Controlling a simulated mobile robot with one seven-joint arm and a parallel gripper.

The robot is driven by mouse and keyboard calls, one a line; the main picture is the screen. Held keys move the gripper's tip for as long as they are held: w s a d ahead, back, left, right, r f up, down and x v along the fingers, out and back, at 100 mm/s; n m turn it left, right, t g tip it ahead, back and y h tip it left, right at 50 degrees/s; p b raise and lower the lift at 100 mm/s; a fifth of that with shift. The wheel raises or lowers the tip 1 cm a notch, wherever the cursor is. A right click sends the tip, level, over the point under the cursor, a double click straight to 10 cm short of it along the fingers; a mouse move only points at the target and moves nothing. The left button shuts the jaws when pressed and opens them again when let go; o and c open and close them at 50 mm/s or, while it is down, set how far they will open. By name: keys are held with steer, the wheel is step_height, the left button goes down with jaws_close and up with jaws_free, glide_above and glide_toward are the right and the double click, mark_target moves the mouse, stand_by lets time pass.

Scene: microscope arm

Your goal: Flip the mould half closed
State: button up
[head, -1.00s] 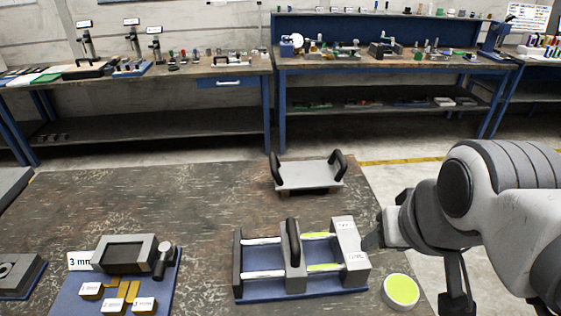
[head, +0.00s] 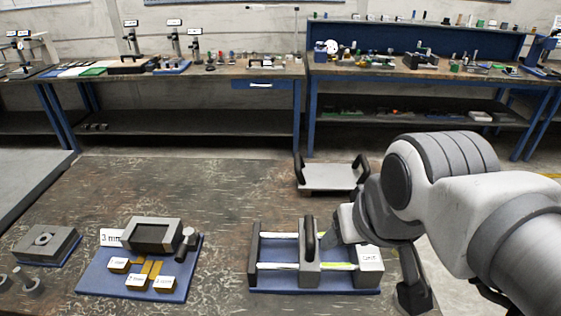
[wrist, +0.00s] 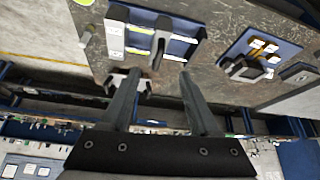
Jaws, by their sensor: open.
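A grey block with a round recess (head: 45,243) lies on a small blue plate at the left of the table; it may be the mould half, but I cannot tell for sure. A dark knobbed piece (head: 28,285) lies just in front of it. In the wrist view a grey block (wrist: 298,72) at the right edge looks like the same one. My gripper (wrist: 155,76) is open and empty in the wrist view, its fingers spread above the table. In the head view it is beside the railed fixture (head: 310,252), far right of the grey block, and its fingertips are unclear.
The railed fixture has a dark upright handle. A blue board (head: 95,281) with a grey frame and small labelled blocks lies between it and the left block. A two-handled tray (head: 330,178) stands behind the fixture. The table's back left is clear.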

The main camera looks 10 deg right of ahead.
steer(key=shift+w, duration=0.15)
steer(key=c, duration=0.5)
steer(key=shift+w+a+n+g, duration=0.15)
steer(key=shift+w+n+g, duration=0.15)
steer(key=shift+w+n, duration=0.25)
jaws_close()
steer(key=w+a+f+n+g+h, duration=0.2)
steer(key=w+a+f+n, duration=0.4)
steer(key=w+f, duration=0.3)
steer(key=w+a+f+n+g+h+b, duration=0.1)
steer(key=w+a+f+n+g+h, duration=0.1)
steer(key=w+a+f+n, duration=0.4)
steer(key=w+f+n+g, duration=0.1)
steer(key=w+f+n, duration=0.1)
steer(key=w, duration=0.3)
steer(key=shift+a+f+n+g, duration=0.15)
steer(key=shift+f+n+g, duration=0.2)
steer(key=shift+n, duration=0.2)
steer(key=shift+w, duration=0.1)
